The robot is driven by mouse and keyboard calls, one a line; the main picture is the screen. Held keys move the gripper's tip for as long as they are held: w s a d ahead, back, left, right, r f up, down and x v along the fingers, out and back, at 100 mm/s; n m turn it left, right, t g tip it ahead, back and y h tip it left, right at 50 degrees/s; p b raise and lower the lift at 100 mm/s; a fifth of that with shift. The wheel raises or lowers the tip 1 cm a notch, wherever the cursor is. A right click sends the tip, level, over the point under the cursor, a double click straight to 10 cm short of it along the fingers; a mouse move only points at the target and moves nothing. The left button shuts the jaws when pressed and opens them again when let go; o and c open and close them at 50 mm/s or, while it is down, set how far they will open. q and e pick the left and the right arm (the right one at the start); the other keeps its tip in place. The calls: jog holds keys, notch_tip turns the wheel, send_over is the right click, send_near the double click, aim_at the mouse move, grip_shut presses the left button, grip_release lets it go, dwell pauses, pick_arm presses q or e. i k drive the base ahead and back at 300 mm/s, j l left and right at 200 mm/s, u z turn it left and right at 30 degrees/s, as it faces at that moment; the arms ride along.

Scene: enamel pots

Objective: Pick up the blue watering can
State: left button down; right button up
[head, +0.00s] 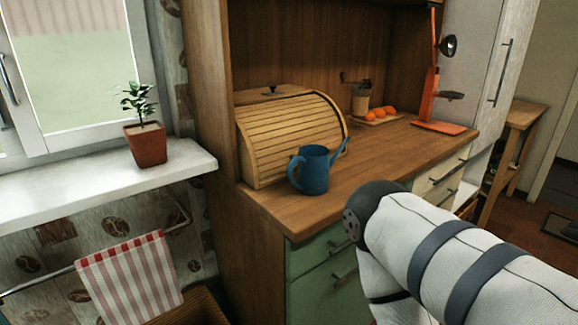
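The blue watering can (314,171) stands upright on the wooden counter (395,160), near its front left edge. Its handle is on the left and its spout points up to the right. It stands in front of the roll-top bread box. One of my arms comes in from the lower right, with its elbow-like dark joint in front of the counter's front edge. Neither gripper shows in the head view. Nothing touches the can except the counter under it.
The wooden bread box (285,135) stands close behind the can. A coffee grinder (361,100), oranges (376,114) on a board and an orange stand (432,90) are farther back right. A potted plant (146,140) sits on the white windowsill (95,185). The counter right of the can is clear.

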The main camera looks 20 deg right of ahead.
aim_at(314, 164)
jog(key=u, duration=1.25)
jog(key=z, duration=2.1)
